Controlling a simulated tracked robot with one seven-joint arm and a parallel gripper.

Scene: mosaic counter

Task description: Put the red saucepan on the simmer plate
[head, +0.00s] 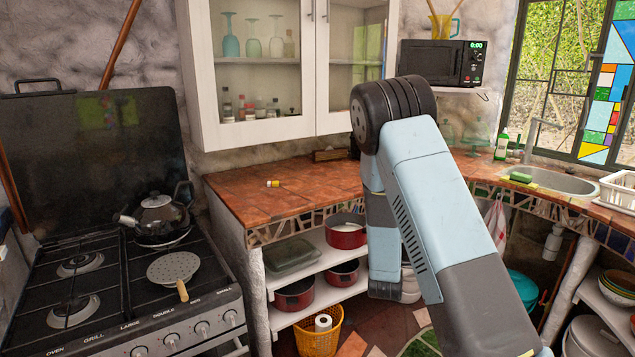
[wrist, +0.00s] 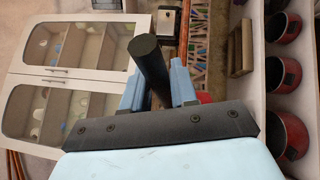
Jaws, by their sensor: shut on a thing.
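The simmer plate (head: 173,267) is a grey perforated disc with a wooden handle, lying on the stove's front right burner. In the wrist view my gripper (wrist: 160,82) is shut on a dark round handle (wrist: 148,58). A small red patch (wrist: 205,97) shows behind the jaws, apparently the red saucepan; most of its body is hidden. In the head view my arm hides the gripper and what it holds. Other red pans stand on the shelves under the counter: one on the upper shelf (head: 345,233) and two lower (head: 342,272) (head: 294,294).
A kettle (head: 158,218) stands on the stove's back right burner. The tiled counter (head: 300,185) is mostly clear, with a small yellow-ended item (head: 273,184) on it. A white wall cabinet (head: 258,80) hangs above. A yellow basket (head: 318,337) stands on the floor.

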